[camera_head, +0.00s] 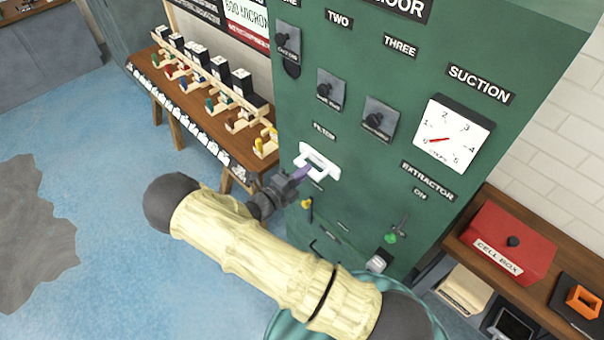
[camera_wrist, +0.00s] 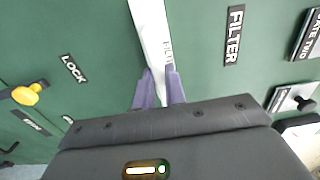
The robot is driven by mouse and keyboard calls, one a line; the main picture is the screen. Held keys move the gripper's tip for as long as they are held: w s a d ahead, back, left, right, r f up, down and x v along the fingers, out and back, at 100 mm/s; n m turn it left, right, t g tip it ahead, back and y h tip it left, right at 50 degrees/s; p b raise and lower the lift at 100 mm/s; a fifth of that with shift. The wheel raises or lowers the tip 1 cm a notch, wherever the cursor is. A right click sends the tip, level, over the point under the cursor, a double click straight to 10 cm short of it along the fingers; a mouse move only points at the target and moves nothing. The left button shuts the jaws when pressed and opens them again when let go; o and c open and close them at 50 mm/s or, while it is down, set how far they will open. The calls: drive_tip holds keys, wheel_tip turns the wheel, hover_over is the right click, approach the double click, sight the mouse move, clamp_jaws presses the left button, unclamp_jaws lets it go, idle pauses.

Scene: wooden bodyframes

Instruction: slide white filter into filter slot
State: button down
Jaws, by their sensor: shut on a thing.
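The white filter (camera_wrist: 150,25) shows in the wrist view as a pale strip with dark lettering running up from between my fingertips. My gripper (camera_wrist: 160,85) has purple fingers shut on its near end. In the head view the gripper (camera_head: 301,173) reaches the green cabinet front just below the FILTER label (camera_head: 324,130). A white piece (camera_head: 329,173) with a dark opening shows there, at the fingertips. The filter slot itself cannot be made out, and I cannot tell how far the filter sits in it.
The green cabinet (camera_head: 300,100) carries black knobs, a white suction gauge (camera_head: 452,136) and small levers below. A yellow knob (camera_wrist: 26,95) beside the LOCK label is left of my gripper in the wrist view. A wooden bench stands left; a red cell box (camera_head: 505,240) sits right.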

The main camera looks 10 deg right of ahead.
drive_tip(key=shift+w+d, duration=0.2)
drive_tip(key=shift+d, duration=0.1)
drive_tip(key=c, duration=1.4)
unclamp_jaws()
drive_tip(key=shift+a, duration=0.1)
drive_tip(key=b+v, duration=0.6)
drive_tip(key=v, duration=1.1)
drive_tip(key=shift+s+a, duration=0.1)
drive_tip(key=shift+s, duration=0.1)
